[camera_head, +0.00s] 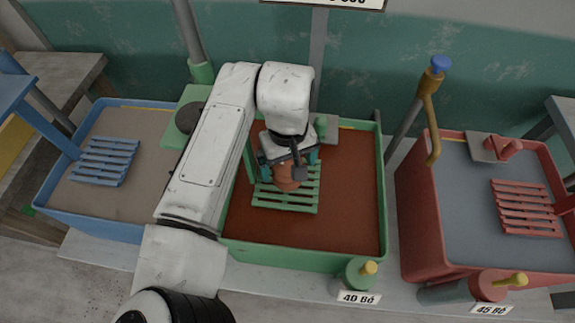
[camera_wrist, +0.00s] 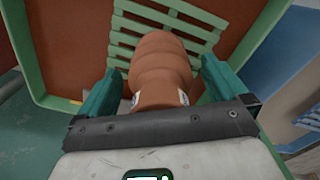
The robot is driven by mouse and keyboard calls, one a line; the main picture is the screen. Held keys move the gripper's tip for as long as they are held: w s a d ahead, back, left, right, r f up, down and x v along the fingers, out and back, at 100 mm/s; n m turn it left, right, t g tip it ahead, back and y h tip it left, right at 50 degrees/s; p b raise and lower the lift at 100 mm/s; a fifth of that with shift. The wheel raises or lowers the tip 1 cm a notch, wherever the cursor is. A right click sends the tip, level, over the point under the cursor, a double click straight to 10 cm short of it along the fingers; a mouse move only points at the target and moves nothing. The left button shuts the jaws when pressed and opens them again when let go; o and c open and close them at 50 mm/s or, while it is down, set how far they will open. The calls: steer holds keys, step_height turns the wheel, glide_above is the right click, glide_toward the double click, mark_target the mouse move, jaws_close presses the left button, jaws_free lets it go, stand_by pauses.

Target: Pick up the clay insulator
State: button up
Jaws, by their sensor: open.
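The clay insulator (camera_wrist: 160,65) is a reddish-brown, ridged piece. In the wrist view it stands between the two teal fingers of my gripper (camera_wrist: 158,88), with a small gap visible at the sides. In the head view the insulator (camera_head: 287,182) shows below my gripper (camera_head: 290,165), above the green slatted rack (camera_head: 290,205) in the green tub. The fingers are open around the insulator. The insulator's near end is hidden behind the gripper's dark front plate in the wrist view. I cannot tell whether its base touches the rack.
The green tub (camera_head: 375,235) has raised walls around its brown floor. A blue tub (camera_head: 85,222) stands at left and a red tub (camera_head: 415,225) at right, each with a slatted rack. A brass tap (camera_head: 433,120) rises at the red tub.

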steer(key=shift+c, duration=0.3)
steer(key=shift+r, duration=0.1)
steer(key=c, duration=1.6)
